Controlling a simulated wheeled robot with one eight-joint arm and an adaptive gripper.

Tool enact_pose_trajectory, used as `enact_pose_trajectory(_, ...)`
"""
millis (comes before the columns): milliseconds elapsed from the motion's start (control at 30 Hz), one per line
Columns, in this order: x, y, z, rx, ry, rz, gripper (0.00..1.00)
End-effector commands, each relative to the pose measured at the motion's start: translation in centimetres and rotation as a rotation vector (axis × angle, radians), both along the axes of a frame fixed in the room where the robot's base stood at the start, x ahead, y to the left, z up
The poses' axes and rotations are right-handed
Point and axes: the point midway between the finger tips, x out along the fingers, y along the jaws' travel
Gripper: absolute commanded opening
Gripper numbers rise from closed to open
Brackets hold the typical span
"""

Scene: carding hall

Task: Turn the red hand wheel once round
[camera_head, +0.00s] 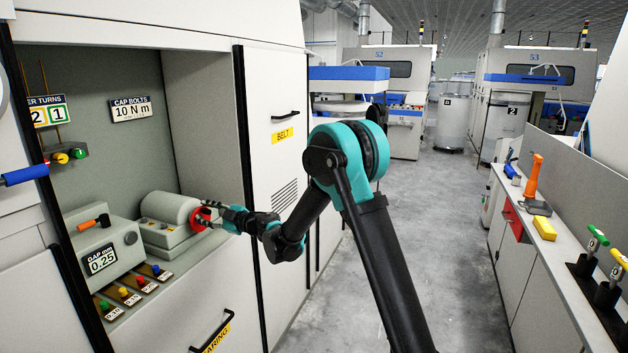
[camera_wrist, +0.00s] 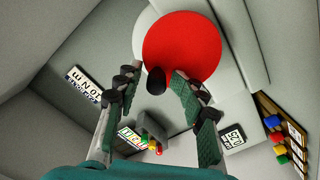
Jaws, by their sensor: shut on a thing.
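The red hand wheel (camera_head: 199,217) is on the right end of a grey rounded housing (camera_head: 168,216) inside an open machine bay, at the left of the head view. In the wrist view the wheel (camera_wrist: 185,42) is a plain red disc at the top, with a short black handle (camera_wrist: 155,80) near its lower-left rim. My gripper (camera_head: 213,215) reaches the wheel from the right. In the wrist view its two fingers (camera_wrist: 156,74) stand either side of the handle and are shut on it. The contact faces are hard to see.
The bay holds a gap gauge box (camera_head: 102,260) with an orange lever, several coloured buttons (camera_head: 130,292), and a counter sign (camera_head: 48,111). The bay's right door edge (camera_head: 243,140) is close to my arm. A bench with tools (camera_head: 560,250) stands right; the aisle floor (camera_head: 440,220) is clear.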

Motion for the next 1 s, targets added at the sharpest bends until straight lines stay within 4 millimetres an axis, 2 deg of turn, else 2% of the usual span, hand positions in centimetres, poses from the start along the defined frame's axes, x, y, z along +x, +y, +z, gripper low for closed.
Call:
enact_pose_trajectory(233,0.4,-0.17,-0.15,0.067,0.166,0.004,0.25)
enact_pose_trajectory(533,0.38,-0.16,-0.14,0.077,0.192,0.006,0.25)
enact_pose_trajectory(800,0.91,-0.33,-0.29,0.149,0.368,0.008,0.26)
enact_pose_trajectory(1000,0.9,-0.33,-0.28,0.156,0.382,0.008,0.26)
